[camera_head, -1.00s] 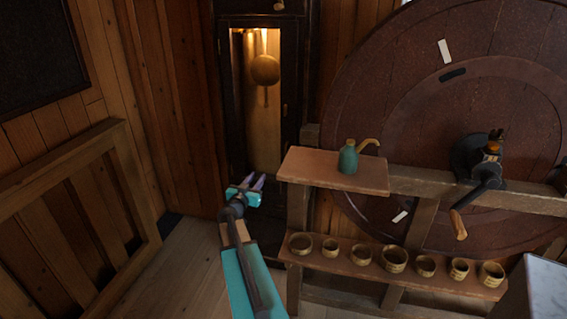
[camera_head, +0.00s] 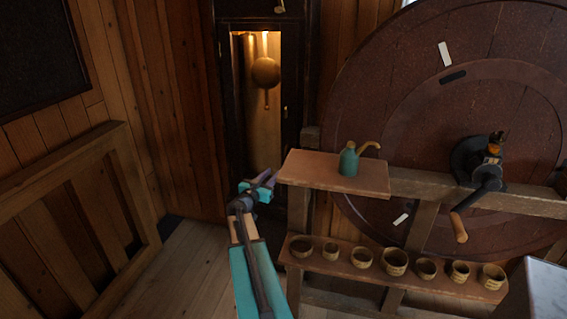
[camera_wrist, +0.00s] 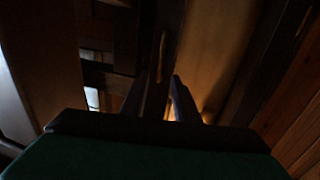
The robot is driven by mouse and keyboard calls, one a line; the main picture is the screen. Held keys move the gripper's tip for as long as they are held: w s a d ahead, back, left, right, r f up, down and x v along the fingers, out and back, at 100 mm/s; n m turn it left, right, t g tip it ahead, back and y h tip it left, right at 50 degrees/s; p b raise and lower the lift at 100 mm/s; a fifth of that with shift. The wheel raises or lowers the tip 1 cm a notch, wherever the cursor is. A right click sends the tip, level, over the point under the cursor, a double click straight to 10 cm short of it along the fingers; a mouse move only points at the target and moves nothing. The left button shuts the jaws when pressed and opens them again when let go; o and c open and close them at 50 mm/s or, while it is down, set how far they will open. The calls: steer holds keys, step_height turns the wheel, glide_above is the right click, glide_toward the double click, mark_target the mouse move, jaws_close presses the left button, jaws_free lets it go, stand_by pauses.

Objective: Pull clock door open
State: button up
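The clock is a tall dark wooden case (camera_head: 227,110) at the back, left of the big wheel. Its narrow door (camera_head: 291,75) looks closed, with a lit window showing a round brass pendulum (camera_head: 265,71). A small brass knob (camera_head: 285,110) sits on the door's right side. My gripper (camera_head: 268,178) is in front of and below the window, left of the shelf, apart from the knob. In the dark wrist view my gripper (camera_wrist: 168,88) shows two fingers with a gap and nothing clearly held. A thin vertical brassy piece (camera_wrist: 162,50) shows beyond them.
A wooden shelf (camera_head: 312,170) carrying a green oil can (camera_head: 348,160) stands close right of my gripper. Several small bowls (camera_head: 395,261) line the lower shelf. The big wheel (camera_head: 375,110) fills the right. A wooden railing (camera_head: 70,160) stands left, with clear floor (camera_head: 175,262) between.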

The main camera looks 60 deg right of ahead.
steer(key=w+d+p, duration=0.1)
steer(key=d, duration=1)
steer(key=shift+w+d, duration=0.15)
steer(key=shift+d, duration=0.2)
jaws_close()
